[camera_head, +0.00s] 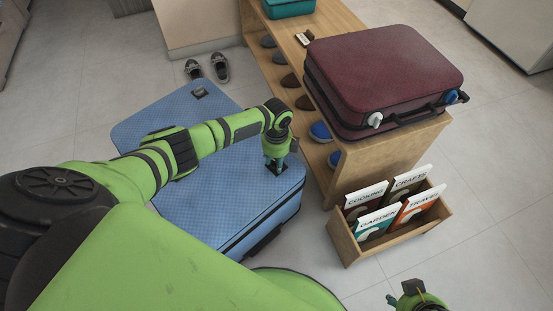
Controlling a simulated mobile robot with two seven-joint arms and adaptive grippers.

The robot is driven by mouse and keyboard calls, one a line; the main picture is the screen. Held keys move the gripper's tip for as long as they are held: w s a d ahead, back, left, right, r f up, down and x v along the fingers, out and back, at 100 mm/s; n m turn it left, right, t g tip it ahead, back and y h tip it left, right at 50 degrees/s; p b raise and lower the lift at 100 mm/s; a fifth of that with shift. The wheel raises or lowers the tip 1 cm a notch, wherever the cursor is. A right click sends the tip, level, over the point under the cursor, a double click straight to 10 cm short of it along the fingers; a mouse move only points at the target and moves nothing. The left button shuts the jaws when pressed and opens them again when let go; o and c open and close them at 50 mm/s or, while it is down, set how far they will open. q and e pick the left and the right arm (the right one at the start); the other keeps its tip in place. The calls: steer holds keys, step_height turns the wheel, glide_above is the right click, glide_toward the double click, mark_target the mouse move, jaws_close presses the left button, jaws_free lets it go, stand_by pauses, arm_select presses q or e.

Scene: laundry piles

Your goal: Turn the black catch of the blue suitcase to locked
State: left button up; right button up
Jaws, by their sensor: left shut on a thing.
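The blue suitcase (220,205) lies flat on the floor, partly hidden behind my left arm. My left gripper (276,163) points down onto the suitcase's top near its right edge, shut on the small black catch (277,171) there. The gripper covers most of that catch, so I cannot tell which way it is turned.
A wooden shoe bench (385,160) stands right of the suitcase, bearing a maroon suitcase (385,75) and a teal box (290,8). Several shoes rest inside it. A wooden box (352,243) of booklets stands in front. Dark shoes (220,67) lie on the floor behind.

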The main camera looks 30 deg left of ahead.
mark_target(276, 162)
arm_select(q)
steer(key=shift+s+f+m, duration=0.1)
steer(key=shift+s+m, duration=0.05)
steer(key=shift+m, duration=0.45)
steer(key=o, duration=1.2)
steer(key=shift+c, duration=0.2)
steer(key=shift+r, duration=0.3)
step_height(276, 162, up, 12)
steer(key=shift+f, duration=0.25)
